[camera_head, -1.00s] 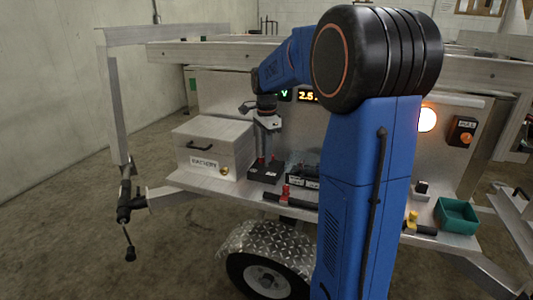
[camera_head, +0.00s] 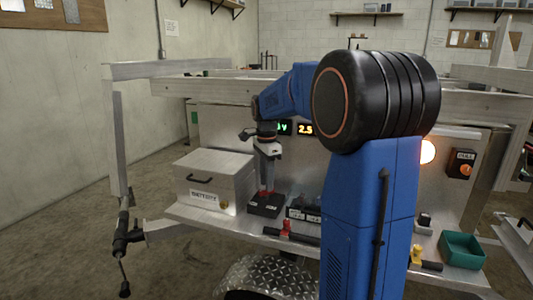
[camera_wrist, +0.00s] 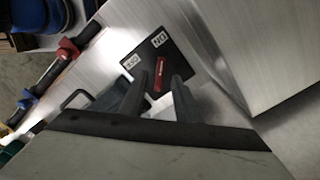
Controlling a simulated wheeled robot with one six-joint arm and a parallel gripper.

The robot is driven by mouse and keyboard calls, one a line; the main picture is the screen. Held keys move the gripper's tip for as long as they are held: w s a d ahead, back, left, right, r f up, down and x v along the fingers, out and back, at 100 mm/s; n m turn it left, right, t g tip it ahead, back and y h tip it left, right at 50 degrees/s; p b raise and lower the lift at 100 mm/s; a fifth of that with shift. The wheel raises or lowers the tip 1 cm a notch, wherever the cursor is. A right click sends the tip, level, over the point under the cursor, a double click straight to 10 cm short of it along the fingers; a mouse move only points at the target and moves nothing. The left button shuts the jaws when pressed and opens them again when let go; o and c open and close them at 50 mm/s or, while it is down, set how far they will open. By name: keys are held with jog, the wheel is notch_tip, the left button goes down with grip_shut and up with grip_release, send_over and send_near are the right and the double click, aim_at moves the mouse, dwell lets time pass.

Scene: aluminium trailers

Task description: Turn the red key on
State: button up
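The red key (camera_wrist: 158,73) sits on a black switch box (camera_wrist: 183,70) with two white labels; the lower left one seems to read OFF, the upper one ON. In the wrist view my gripper (camera_wrist: 158,90) is open, one finger on each side of the key, with gaps visible. Whether a finger touches the key I cannot tell. In the head view my gripper (camera_head: 267,174) points down above the black box (camera_head: 266,209), and a bit of red shows under it.
A silver battery box (camera_head: 205,182) stands close to the left of the switch box. Black blocks (camera_head: 303,208) stand to its right, and a red-and-black handle (camera_head: 286,229) lies in front. A green tray (camera_head: 461,249) is far right. My arm hides the middle of the shelf.

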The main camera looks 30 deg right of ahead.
notch_tip(320, 180, up, 15)
dwell(0.4)
dwell(0.4)
